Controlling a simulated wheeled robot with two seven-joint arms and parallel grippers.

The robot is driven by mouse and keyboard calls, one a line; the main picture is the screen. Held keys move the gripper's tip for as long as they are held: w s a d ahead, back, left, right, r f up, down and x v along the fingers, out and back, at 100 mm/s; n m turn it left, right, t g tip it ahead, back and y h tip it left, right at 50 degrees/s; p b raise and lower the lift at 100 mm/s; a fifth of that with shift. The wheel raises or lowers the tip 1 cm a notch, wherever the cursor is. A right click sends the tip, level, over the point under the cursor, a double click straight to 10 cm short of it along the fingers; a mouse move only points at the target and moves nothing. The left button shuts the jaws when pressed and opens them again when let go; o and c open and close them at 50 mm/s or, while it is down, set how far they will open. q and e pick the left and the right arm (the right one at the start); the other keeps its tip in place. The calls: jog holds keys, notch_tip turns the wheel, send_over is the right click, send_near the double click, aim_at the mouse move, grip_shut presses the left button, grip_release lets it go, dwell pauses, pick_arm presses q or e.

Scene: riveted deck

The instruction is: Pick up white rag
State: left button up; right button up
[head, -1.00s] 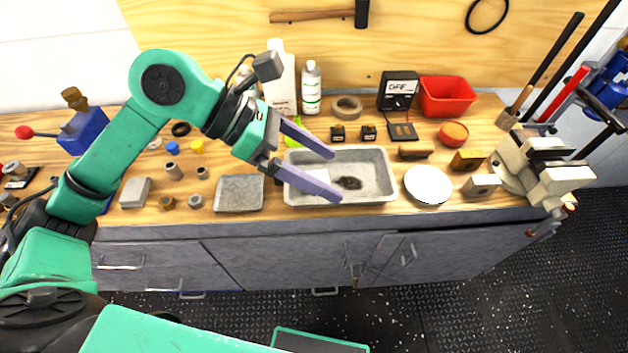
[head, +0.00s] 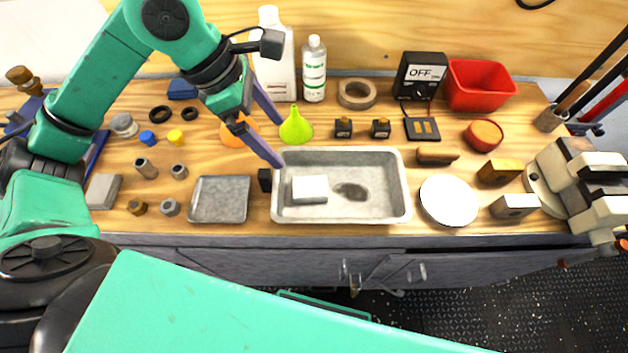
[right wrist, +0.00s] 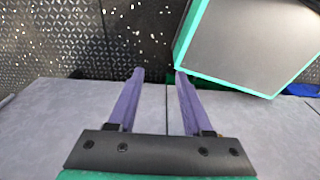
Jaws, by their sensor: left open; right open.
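A white, folded, block-like piece that looks like the white rag (head: 310,190) lies in the left half of a shallow grey metal tray (head: 390,215) on the wooden bench. A dark stain marks the tray floor to its right. My left gripper (head: 282,144) is open and empty, its purple fingers pointing right and down near the tray's back left corner. In the picture it is above and left of the rag, not touching it. My right gripper (right wrist: 160,74) is open and empty in the right wrist view, in front of grey cabinet fronts and dark floor.
A green funnel (head: 296,128), white bottles (head: 313,70) and a tape roll (head: 357,94) stand behind the tray. A white round plate (head: 449,200) is right of it, a small grey tray (head: 220,199) left. A vise (head: 585,185) is at the right end.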

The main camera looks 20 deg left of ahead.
aim_at(309, 186)
pick_arm(q)
jog(key=x, duration=0.6)
jog(key=a+x, duration=0.1)
jog(key=x, duration=0.5)
jog(key=a+x, duration=0.1)
jog(key=x, duration=0.6)
jog(key=shift+s+f, duration=0.1)
jog(key=shift+f, duration=0.35)
jog(key=c, duration=1.3)
pick_arm(e)
jog(key=shift+s+f, duration=0.55)
jog(key=shift+f, duration=0.15)
